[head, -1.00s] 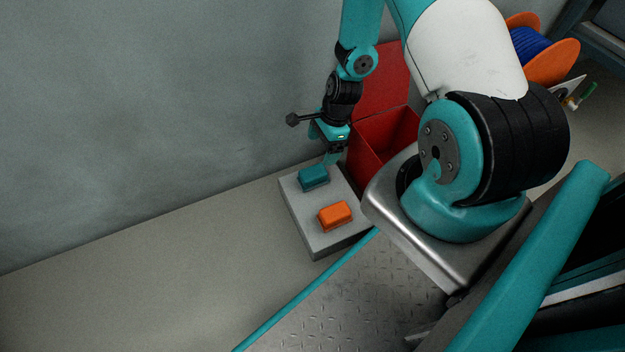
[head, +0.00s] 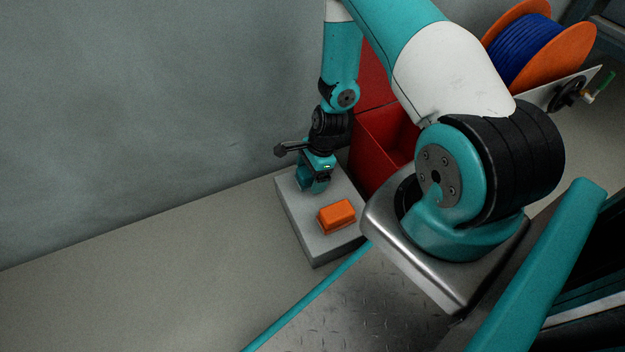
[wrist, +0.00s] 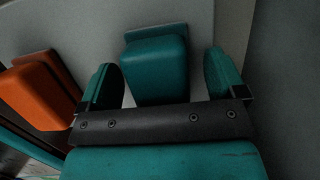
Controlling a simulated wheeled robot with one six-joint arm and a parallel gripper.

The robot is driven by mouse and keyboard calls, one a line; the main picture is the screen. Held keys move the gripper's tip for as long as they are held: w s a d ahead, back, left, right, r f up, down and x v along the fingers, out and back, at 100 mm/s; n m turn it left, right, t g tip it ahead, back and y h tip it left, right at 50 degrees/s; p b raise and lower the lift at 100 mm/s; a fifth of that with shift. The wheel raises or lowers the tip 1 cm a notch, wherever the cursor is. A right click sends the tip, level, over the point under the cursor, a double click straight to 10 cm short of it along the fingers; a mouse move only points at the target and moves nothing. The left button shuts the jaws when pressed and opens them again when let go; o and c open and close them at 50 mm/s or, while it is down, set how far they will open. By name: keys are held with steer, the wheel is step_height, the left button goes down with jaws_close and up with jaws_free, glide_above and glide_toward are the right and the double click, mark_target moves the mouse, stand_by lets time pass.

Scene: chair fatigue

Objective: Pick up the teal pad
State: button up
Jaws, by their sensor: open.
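The teal pad (wrist: 157,68) lies between the two fingers of my gripper (wrist: 163,80) in the wrist view. The gripper is open, with a finger on each side of the pad and a visible gap to each. In the head view my gripper (head: 314,186) is down at the far end of the grey block (head: 307,236) and hides most or all of the pad. The orange pad (head: 337,216) sits on the same block, nearer the front. It also shows at the left of the wrist view (wrist: 40,95).
An open red box (head: 384,143) stands right behind the block, close to my arm. The wall (head: 130,110) is behind and left. An orange reel with blue cable (head: 527,52) is at the back right. The floor (head: 150,290) left of the block is clear.

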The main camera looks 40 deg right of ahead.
steer(key=c, duration=1)
step_height(320, 180, up, 20)
steer(key=p, duration=1.2)
